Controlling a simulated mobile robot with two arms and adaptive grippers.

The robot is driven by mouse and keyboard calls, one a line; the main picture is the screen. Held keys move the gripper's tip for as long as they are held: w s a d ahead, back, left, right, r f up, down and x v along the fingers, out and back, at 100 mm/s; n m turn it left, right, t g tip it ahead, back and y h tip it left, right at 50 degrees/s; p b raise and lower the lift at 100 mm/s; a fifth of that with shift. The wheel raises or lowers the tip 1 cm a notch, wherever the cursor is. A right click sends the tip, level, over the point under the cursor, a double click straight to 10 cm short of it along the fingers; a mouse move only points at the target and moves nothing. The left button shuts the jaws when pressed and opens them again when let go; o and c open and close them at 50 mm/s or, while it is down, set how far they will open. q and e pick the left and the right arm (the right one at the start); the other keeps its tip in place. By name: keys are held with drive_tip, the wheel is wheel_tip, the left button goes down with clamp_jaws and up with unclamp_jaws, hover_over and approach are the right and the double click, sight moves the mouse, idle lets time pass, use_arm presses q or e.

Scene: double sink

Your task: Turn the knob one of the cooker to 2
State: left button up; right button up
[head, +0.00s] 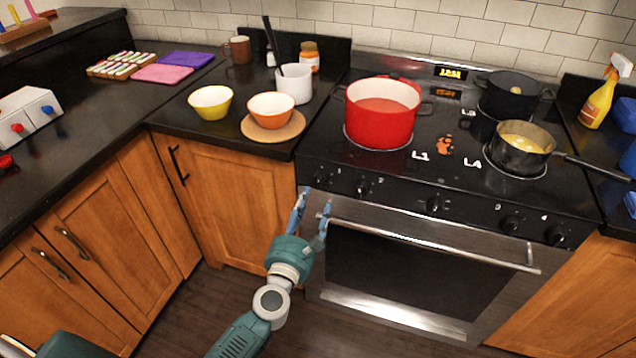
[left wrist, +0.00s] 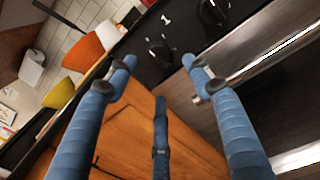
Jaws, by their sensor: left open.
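The cooker (head: 420,262) has a black front panel with several dark knobs and white numbers. The leftmost knob (head: 319,177) sits at the panel's left end, with a mark to its right; I take it for knob one. In the left wrist view a dark knob (left wrist: 160,54) lies just beyond the fingertips, beside a white "1", with another knob (left wrist: 213,11) to its upper right. My left gripper (head: 314,199) is open and empty, just below and in front of the leftmost knob, apart from it. Its spread blue fingers fill the left wrist view (left wrist: 160,76).
The oven handle (head: 425,236) runs across the front just below the knobs, close to my left gripper. A red pot (head: 382,113), a black pot (head: 512,95) and a saucepan (head: 520,150) stand on the cooktop. Bowls (head: 210,102) sit on the left counter.

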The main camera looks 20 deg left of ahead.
sight(319, 186)
use_arm(q)
drive_tip(key=w, duration=0.7)
drive_tip(key=shift+w+a, duration=0.15)
drive_tip(key=shift+w, duration=0.05)
drive_tip(key=c, duration=1.1)
